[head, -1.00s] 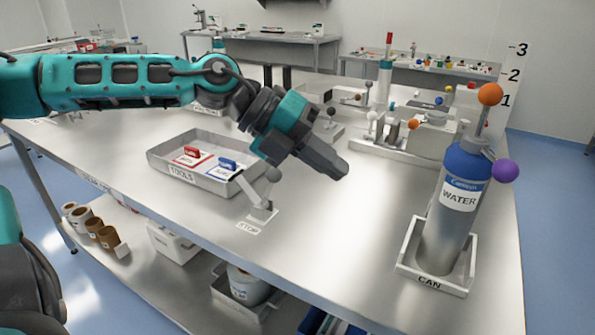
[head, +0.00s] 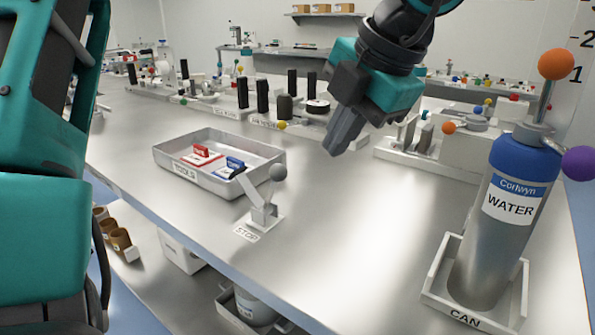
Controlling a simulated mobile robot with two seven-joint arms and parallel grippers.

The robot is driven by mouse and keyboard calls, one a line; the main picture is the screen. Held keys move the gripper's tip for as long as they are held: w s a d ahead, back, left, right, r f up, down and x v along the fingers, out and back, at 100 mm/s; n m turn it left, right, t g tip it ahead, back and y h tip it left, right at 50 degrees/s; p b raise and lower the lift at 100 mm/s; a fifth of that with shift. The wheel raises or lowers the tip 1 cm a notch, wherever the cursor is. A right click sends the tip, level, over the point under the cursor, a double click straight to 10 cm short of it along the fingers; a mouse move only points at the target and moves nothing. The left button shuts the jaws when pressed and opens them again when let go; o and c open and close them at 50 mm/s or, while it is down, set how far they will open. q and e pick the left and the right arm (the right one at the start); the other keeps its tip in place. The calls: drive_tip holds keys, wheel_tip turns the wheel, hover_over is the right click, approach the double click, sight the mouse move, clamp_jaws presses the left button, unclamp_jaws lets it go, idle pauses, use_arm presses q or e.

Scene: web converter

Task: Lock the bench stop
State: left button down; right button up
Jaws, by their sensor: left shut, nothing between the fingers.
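The bench stop (head: 264,215) is a small white bracket on the bench near its front edge, with a STOP label (head: 247,233) in front. A short lever rises from it to a grey ball knob (head: 278,172), leaning slightly right. A flat pale bar (head: 247,186) slants from the bracket up and left toward the tool tray. My left gripper (head: 336,148) is above the bench, right of and higher in the picture than the knob, pointing down. Its fingers are together and empty, apart from the stop. My right gripper is not in view.
The TOOLS tray (head: 183,178) with a red and a blue tag stands left of the stop. A WATER bottle (head: 500,220) with orange and purple balls stands in the CAN holder (head: 432,285) at right. Fixtures line the back. The bench between stop and bottle is clear.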

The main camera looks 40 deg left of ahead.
use_arm(q)
drive_tip(key=b, duration=0.1)
approach(271, 189)
drive_tip(key=d+f, duration=0.4)
drive_tip(key=d, duration=0.1)
drive_tip(key=shift+w+a, duration=0.15)
drive_tip(key=shift+a, duration=0.9)
drive_tip(key=shift+w+a, duration=0.2)
drive_tip(key=shift+a, duration=0.85)
drive_tip(key=shift+r, duration=0.15)
